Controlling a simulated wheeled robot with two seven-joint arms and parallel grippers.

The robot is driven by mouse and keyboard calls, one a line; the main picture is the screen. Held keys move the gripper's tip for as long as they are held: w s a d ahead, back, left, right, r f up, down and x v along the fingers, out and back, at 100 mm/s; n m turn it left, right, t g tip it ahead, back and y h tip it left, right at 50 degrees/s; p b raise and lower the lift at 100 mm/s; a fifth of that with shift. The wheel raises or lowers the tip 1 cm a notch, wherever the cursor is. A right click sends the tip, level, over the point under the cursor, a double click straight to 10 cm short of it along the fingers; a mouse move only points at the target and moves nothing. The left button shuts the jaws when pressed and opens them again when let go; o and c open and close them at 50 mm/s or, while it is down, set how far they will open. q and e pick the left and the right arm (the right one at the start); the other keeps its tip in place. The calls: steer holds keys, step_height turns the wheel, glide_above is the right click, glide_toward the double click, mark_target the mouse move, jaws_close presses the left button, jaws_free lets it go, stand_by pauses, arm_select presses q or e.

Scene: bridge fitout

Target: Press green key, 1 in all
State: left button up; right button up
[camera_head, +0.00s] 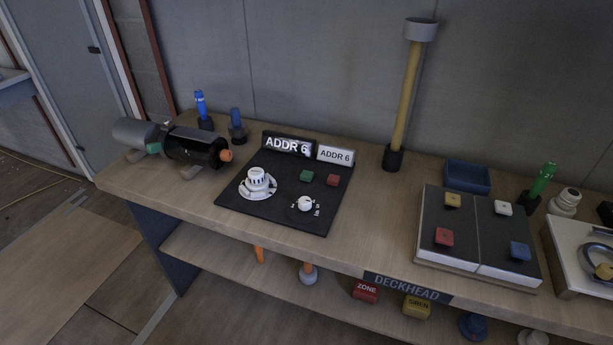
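A green key (307,176) sits on the black panel (281,217) on the bench, left of a red key (333,180). It stands proud of the panel surface, with nothing touching it. Whether it is pressed in cannot be told at this size. Behind it stand a dark "ADDR 6" display (289,145) and a white "ADDR 6" label (336,155). A large white dial (257,180) and a small white knob (306,203) share the panel. Neither of my grippers is in view.
A black and grey cylinder device (190,146) lies at the bench's left end. A black board (462,220) with coloured keys is at right, near a blue tray (467,178). Bench between panel and board is clear.

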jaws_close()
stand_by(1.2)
